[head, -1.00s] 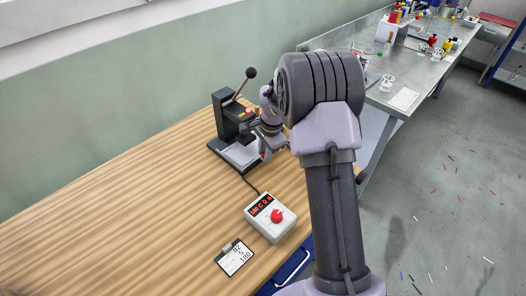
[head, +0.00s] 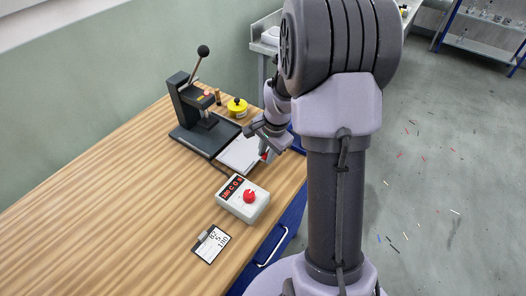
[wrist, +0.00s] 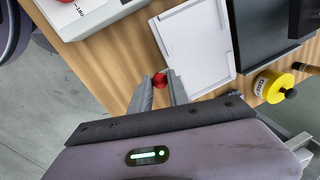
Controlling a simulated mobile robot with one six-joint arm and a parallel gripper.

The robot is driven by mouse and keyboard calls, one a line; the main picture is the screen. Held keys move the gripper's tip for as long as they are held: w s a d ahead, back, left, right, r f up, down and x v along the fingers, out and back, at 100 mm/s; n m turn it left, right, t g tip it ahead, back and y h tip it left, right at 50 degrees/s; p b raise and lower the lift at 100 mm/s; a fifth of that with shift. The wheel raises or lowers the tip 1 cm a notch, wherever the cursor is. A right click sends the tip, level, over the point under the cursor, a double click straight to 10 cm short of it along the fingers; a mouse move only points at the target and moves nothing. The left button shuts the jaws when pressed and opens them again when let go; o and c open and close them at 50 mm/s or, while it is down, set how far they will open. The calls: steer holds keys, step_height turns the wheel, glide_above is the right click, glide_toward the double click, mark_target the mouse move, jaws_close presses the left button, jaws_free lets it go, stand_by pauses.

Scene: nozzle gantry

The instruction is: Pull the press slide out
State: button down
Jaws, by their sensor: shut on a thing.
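The press (head: 190,110) is a black stand with a lever on the wooden bench; its dark base (wrist: 275,35) shows in the wrist view. The press slide (head: 240,155) is a flat white tray lying outside the front of the base, toward the bench's front edge. It also shows in the wrist view (wrist: 196,48). My gripper (wrist: 161,82) is shut on the slide's red knob (wrist: 159,79) at its front edge. In the head view my gripper (head: 264,152) partly covers the knob and the slide's near end.
A grey control box (head: 243,198) with a red dial and lit display stands close to the slide. A yellow round object (head: 237,106) with a black knob stands behind the slide. The bench's left part is clear.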

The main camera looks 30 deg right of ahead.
steer(key=c, duration=1.3)
jaws_free()
steer(key=shift+o, duration=0.2)
steer(key=shift+r, duration=0.1)
steer(key=s+r+p, duration=0.3)
steer(key=r+p, duration=0.3)
steer(key=r, duration=1.1)
steer(key=shift+s+d, duration=0.15)
steer(key=shift+d, duration=0.2)
steer(key=s+a+r+n+t+b, duration=0.1)
steer(key=s+a+r+n, duration=0.1)
steer(key=a, duration=0.4)
steer(key=s+a+r+n+t+b, duration=0.1)
steer(key=s+a+r+n, duration=0.15)
steer(key=a, duration=0.25)
steer(key=s+a+n+t+y+b, duration=0.1)
steer(key=s+a+n+b, duration=0.1)
steer(key=s+a+n, duration=0.5)
steer(key=s+a, duration=0.4)
steer(key=shift+a+r+t+y, duration=0.25)
steer(key=shift+t+y, duration=0.05)
